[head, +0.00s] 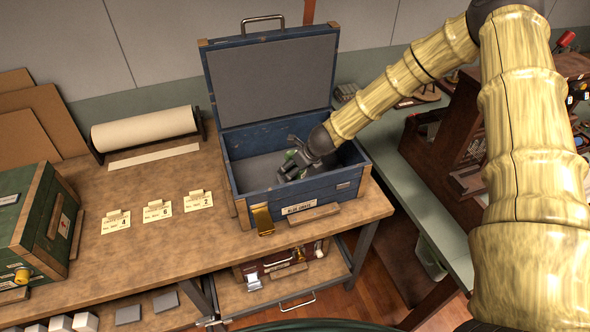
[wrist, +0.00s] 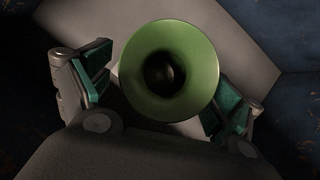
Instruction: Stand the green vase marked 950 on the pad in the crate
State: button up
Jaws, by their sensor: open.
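The green vase (wrist: 197,60) stands between the fingers of my gripper (wrist: 165,88) in the wrist view, seen from above with its round mouth facing the camera. The fingers, with green pads, are open, with a gap on either side of the vase. In the head view my gripper (head: 293,165) reaches down inside the blue crate (head: 315,192), and a little green shows there. The crate's lid (head: 270,80) is up. The grey pad (wrist: 262,50) lies under and behind the vase. The vase's base and its mark are hidden.
A green chest (head: 32,225) stands at the left of the workbench. Several numbered cards (head: 156,211) lie between it and the crate. A paper roll (head: 145,128) is at the back. The crate's walls surround my gripper closely. An open drawer (head: 285,285) sits below.

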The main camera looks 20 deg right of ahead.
jog(key=b+v, duration=0.1)
jog(key=v, duration=0.9)
jog(key=shift+b, duration=0.4)
jog(key=shift+s, duration=0.1)
jog(key=shift+c, duration=0.2)
dwell(0.9)
